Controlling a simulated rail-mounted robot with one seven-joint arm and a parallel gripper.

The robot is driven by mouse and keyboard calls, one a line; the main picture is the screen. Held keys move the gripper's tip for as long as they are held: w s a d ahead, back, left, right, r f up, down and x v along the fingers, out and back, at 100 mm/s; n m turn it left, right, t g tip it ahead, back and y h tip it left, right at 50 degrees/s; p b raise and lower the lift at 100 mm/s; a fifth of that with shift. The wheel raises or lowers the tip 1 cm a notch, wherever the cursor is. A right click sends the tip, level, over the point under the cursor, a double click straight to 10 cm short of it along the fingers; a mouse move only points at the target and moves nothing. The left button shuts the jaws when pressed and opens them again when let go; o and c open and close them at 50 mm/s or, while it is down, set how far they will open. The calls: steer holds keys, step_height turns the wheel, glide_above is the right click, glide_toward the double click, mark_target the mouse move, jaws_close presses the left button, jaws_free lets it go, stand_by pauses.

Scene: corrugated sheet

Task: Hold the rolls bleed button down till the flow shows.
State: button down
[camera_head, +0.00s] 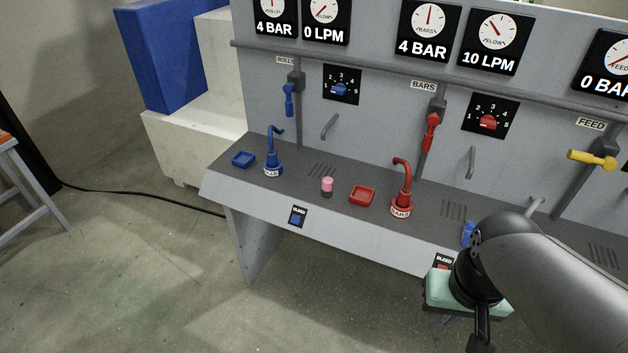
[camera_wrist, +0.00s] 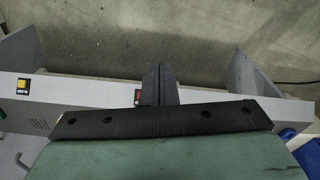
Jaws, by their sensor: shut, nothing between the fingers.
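The blue rolls bleed button (camera_head: 297,217) is on the front edge of the bench at the left, under a BLEED label. Above it, the rolls gauges show 4 BAR (camera_head: 275,15) and 0 LPM (camera_head: 324,18). My gripper (camera_wrist: 159,70) is shut and empty, its fingertips over the bench's front edge in the wrist view. It is at the red bleed button (camera_wrist: 138,96), which is partly hidden beside the fingers; that button also shows in the head view (camera_head: 443,264). My gripper is well right of the blue button in the head view, apart from it. The wrist view does not show the blue button.
On the bench stand a blue spout (camera_head: 273,160), a pink-topped cylinder (camera_head: 327,186), a red tray (camera_head: 362,196) and a red spout (camera_head: 402,185). A yellow bleed button (camera_wrist: 22,87) shows in the wrist view. The floor in front of the bench's left part is clear.

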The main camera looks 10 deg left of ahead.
mark_target(296, 220)
steer(key=w+a+f+h+b, duration=0.2)
steer(key=w+f+h+b, duration=0.15)
steer(key=w, duration=0.45)
steer(key=w+a+f+h+b, duration=0.1)
steer(key=w+f+h+b, duration=0.2)
steer(key=w+f+b, duration=0.35)
steer(key=w+a+f+t+h+b, duration=0.35)
steer(key=w+a+t, duration=0.25)
steer(key=w+a, duration=0.6)
steer(key=w+a+f+t+y+b, duration=0.1)
steer(key=a+f+t+b, duration=0.1)
steer(key=a, duration=0.9)
steer(key=w+a+f+n+t+y+b, duration=0.1)
steer(key=a+f+t, duration=0.3)
steer(key=a+t, duration=0.3)
steer(key=a, duration=0.5)
steer(key=shift+w+f+b, duration=0.15)
steer(key=shift+b, duration=0.25)
steer(key=shift+w+d+f+b, duration=0.25)
steer(key=shift+w+f+b, duration=0.3)
steer(key=shift+w+f, duration=0.5)
steer(key=shift+w+d+f+b, duration=0.3)
steer(key=shift+w+f+b, duration=0.2)
steer(key=shift+w+f, duration=0.55)
steer(key=shift+w+d+f+b, duration=0.25)
steer(key=shift+w+f+b, duration=0.3)
steer(key=shift+w+f, duration=0.45)
